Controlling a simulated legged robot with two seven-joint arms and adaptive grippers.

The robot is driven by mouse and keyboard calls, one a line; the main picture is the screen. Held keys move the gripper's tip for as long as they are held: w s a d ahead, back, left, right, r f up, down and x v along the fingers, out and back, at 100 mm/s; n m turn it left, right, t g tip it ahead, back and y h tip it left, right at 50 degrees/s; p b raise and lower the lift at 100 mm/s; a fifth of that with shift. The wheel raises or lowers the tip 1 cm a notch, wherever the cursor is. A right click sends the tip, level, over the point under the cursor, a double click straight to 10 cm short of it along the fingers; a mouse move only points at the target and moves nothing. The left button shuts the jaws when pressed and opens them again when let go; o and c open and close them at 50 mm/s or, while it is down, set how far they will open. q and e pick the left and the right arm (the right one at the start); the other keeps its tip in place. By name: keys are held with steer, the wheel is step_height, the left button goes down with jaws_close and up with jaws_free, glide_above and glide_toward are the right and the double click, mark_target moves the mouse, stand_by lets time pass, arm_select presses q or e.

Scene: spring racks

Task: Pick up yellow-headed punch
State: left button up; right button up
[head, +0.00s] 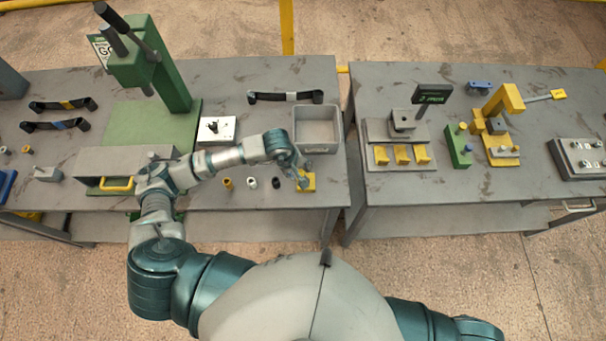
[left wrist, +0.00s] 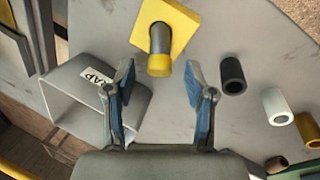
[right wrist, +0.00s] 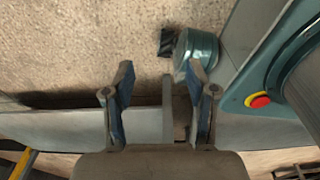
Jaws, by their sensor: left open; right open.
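The yellow-headed punch (left wrist: 160,42) shows in the left wrist view as a grey shaft with a yellow end, at a square yellow block (left wrist: 183,22). The block also shows in the head view (head: 309,182) near the left table's front right corner. My left gripper (left wrist: 161,72) is open, its two fingers on either side of the punch's yellow end in the picture. I cannot tell whether they touch it. In the head view the left gripper (head: 301,178) partly hides the punch. My right gripper (right wrist: 158,70) is open and empty, seen only in the right wrist view.
A black (left wrist: 232,76), a white (left wrist: 276,106) and a brass-coloured sleeve (left wrist: 309,130) stand beside the block. A grey scrap bin (head: 318,149) stands behind it. A green press (head: 170,75) stands at the left. The right table (head: 400,195) is beyond a narrow gap.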

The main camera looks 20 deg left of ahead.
arm_select(q)
steer(key=shift+x, duration=0.85)
jaws_close()
steer(key=shift+r, duration=0.1)
